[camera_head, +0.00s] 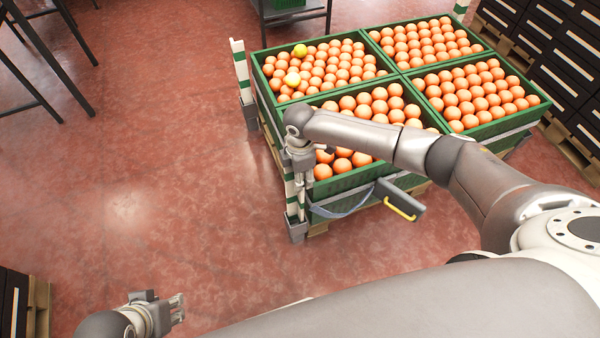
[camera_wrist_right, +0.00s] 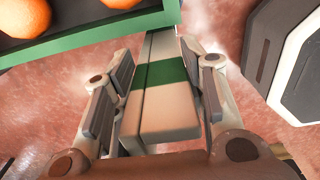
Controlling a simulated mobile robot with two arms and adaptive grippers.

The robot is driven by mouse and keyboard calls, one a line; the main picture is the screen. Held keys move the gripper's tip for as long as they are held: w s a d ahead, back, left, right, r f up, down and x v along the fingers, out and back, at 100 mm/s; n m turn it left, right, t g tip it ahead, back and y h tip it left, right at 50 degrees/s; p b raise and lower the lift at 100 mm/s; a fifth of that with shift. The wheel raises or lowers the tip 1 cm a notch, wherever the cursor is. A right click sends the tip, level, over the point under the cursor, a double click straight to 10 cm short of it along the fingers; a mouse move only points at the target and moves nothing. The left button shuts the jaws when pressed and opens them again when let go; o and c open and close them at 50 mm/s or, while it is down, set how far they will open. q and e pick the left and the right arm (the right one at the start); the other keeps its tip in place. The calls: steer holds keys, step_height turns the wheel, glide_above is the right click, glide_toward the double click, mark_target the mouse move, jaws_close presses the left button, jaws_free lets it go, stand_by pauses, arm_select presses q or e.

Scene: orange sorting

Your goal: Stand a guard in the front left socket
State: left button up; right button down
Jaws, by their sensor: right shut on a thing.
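My right gripper (camera_head: 301,178) is shut on a white guard with green bands (camera_head: 291,200), at the near left corner of the crate stack. The guard is upright, and its lower end meets the grey front left socket (camera_head: 297,230); I cannot tell how deep it sits. In the right wrist view the guard (camera_wrist_right: 165,105) lies between the two fingers (camera_wrist_right: 160,100), beside a green crate rim. Another guard (camera_head: 239,65) stands at the back left corner in its socket (camera_head: 250,114). My left gripper (camera_head: 176,308) is low at the left, away from the stack; its finger gap is unclear.
Green crates (camera_head: 345,184) full of oranges fill the pallet; two yellowish fruits (camera_head: 300,50) lie in the back left one. A grey strap tool with a yellow handle (camera_head: 400,206) hangs at the front. Dark crates (camera_head: 560,60) stand at right.

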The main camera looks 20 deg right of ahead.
stand_by(0.3)
steer(key=c, duration=0.8)
jaws_free()
step_height(320, 180, up, 12)
steer(key=shift+f, duration=0.1)
